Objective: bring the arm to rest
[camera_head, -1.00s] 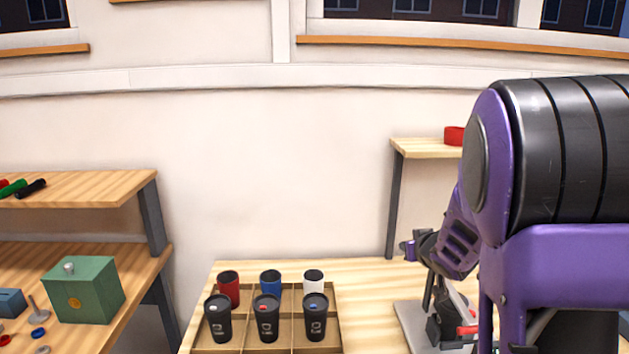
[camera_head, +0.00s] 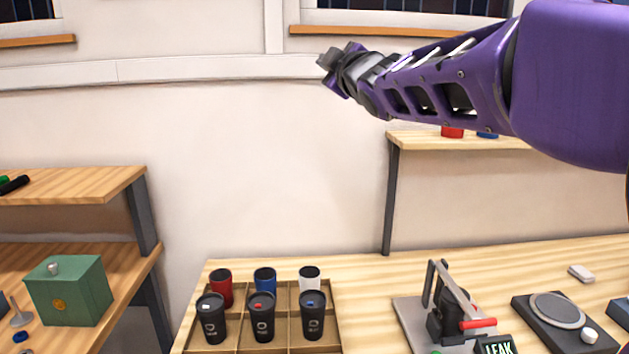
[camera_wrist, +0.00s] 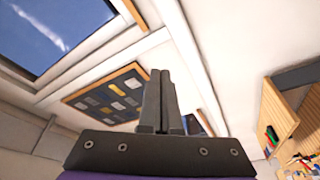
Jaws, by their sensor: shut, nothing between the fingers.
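My purple arm (camera_head: 440,85) reaches in from the right of the head view, raised well above the table. My gripper (camera_head: 328,62) is at its left end, in front of the wall below the window, touching nothing. In the wrist view my gripper (camera_wrist: 158,95) points up past the wall and ceiling, its two fingers together and empty.
On the table (camera_head: 372,290) a divided wooden tray (camera_head: 188,338) holds several cups. A lever press (camera_head: 447,315) and a black device with a round plate (camera_head: 558,308) stand to the right. A green box (camera_head: 68,292) sits on the left bench. A raised shelf (camera_head: 420,141) stands behind.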

